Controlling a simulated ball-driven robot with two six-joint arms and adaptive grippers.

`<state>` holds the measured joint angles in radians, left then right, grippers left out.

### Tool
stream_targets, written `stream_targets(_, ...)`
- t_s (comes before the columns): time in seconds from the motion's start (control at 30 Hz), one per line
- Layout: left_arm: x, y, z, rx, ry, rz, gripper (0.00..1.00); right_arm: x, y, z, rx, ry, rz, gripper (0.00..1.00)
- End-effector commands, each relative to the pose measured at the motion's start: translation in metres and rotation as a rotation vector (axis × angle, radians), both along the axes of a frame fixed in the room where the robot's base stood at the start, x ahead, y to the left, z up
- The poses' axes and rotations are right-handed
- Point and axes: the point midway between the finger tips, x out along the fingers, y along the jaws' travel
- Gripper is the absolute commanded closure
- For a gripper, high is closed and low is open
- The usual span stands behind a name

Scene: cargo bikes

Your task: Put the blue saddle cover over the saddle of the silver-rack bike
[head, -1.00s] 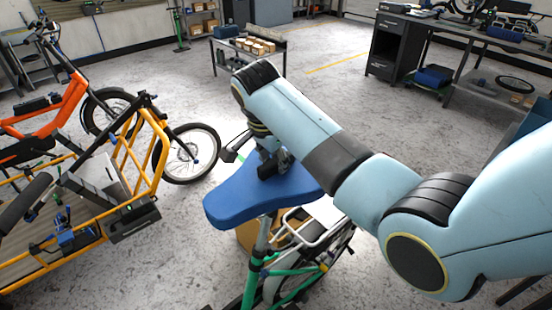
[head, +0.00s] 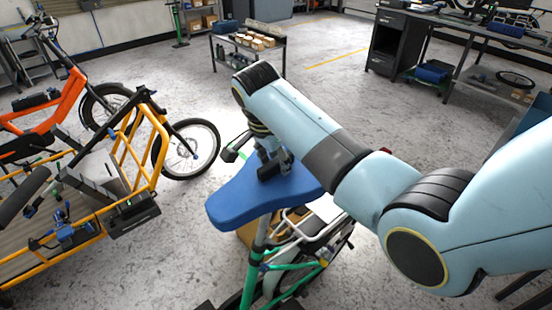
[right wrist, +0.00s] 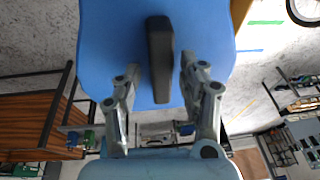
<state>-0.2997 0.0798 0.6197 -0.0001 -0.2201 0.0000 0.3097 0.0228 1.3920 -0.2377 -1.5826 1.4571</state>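The blue saddle cover (head: 240,203) lies on top of the seat post of the green bike (head: 257,262) and hides the saddle. The bike's silver rack (head: 293,222) shows behind the post. In the right wrist view the cover (right wrist: 110,45) fills the upper middle, with a black upright tab (right wrist: 160,50) on it. My right gripper (head: 274,160) is just above the cover. In the right wrist view its fingers (right wrist: 160,68) stand apart on both sides of the tab, with gaps showing. My left gripper is out of view.
A yellow cargo bike (head: 150,150) and an orange bike (head: 62,105) stand at the left. A cart with small boxes (head: 250,45) is at the back, and a dark workbench (head: 395,40) at the back right. The middle floor is clear.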

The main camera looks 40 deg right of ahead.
Motion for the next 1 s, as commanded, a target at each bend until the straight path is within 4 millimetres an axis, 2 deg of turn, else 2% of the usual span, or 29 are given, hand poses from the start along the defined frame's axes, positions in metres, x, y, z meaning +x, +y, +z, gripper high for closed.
stream_targets(0.37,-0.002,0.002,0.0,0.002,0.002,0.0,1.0,0.0,0.002,0.005,0.0,-0.002,0.001,0.51)
stream_targets(0.47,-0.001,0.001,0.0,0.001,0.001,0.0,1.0,-0.001,0.005,0.018,0.0,-0.004,0.0,0.51)
stream_targets(0.8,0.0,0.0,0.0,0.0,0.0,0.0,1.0,-0.009,0.024,0.088,0.002,-0.004,-0.001,0.51)
stream_targets(1.0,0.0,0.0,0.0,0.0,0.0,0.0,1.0,-0.013,0.03,0.111,0.0,-0.001,0.0,0.51)
